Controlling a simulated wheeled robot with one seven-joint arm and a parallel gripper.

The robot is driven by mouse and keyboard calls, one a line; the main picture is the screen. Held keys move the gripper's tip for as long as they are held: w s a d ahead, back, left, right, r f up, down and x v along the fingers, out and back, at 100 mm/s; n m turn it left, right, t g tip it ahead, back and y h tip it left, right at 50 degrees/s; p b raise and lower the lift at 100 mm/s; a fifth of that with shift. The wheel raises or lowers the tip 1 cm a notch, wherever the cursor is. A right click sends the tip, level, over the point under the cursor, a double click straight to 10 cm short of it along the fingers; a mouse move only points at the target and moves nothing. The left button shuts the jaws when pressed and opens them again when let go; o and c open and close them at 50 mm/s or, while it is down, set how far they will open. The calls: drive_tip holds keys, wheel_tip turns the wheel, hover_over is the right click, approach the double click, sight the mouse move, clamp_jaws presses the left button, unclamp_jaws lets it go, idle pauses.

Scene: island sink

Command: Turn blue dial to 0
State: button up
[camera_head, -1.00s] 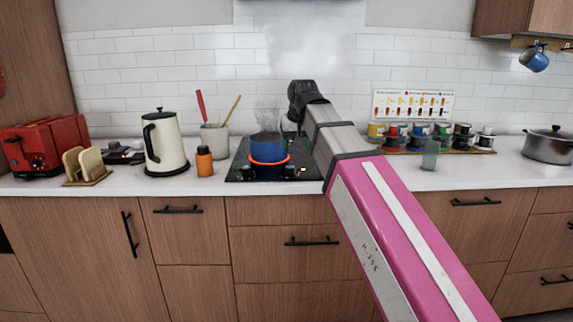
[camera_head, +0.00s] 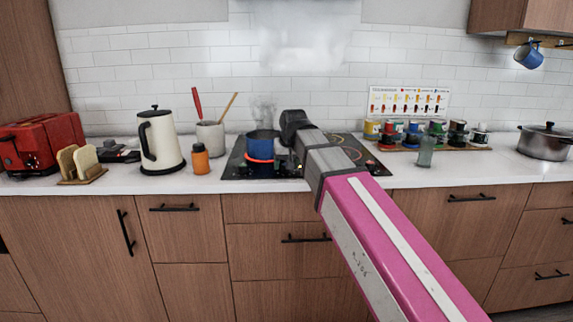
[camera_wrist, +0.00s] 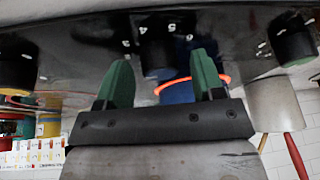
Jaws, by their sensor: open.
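The black cooktop (camera_head: 235,170) sits in the counter, with a blue pot (camera_head: 262,146) over a glowing orange ring. In the wrist view, a dark bluish dial (camera_wrist: 157,60) stands on the glossy panel with white numbers around it. Its exact setting is unclear. My gripper (camera_wrist: 161,62) is open, its two green fingers either side of this dial in the picture; contact is not visible. A green-banded dial (camera_wrist: 293,42) is at right and a yellow-banded dial (camera_wrist: 17,68) at left. In the head view my arm hides part of the cooktop and the gripper tips.
An orange bottle (camera_head: 200,159), cream kettle (camera_head: 160,142) and utensil crock (camera_head: 210,136) stand left of the cooktop. A glass bottle (camera_head: 426,152) and several coloured jars stand to the right, with a metal pot (camera_head: 545,143) beyond.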

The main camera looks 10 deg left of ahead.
drive_tip(key=c, duration=0.9)
drive_tip(key=shift+n, duration=0.3)
drive_tip(key=n+g+y, duration=0.1)
drive_tip(key=n, duration=0.2)
drive_tip(key=shift+w+n, duration=0.15)
drive_tip(key=shift+n, duration=0.15)
drive_tip(key=n, duration=0.2)
drive_tip(key=n+g+y, duration=0.1)
drive_tip(key=n, duration=0.1)
drive_tip(key=shift+w+g, duration=0.1)
drive_tip(key=shift+g, duration=0.2)
drive_tip(key=n+g, duration=0.1)
drive_tip(key=n, duration=0.3)
drive_tip(key=shift+w+n+g, duration=0.1)
drive_tip(key=shift+n+g, duration=0.8)
drive_tip(key=shift+n, duration=0.9)
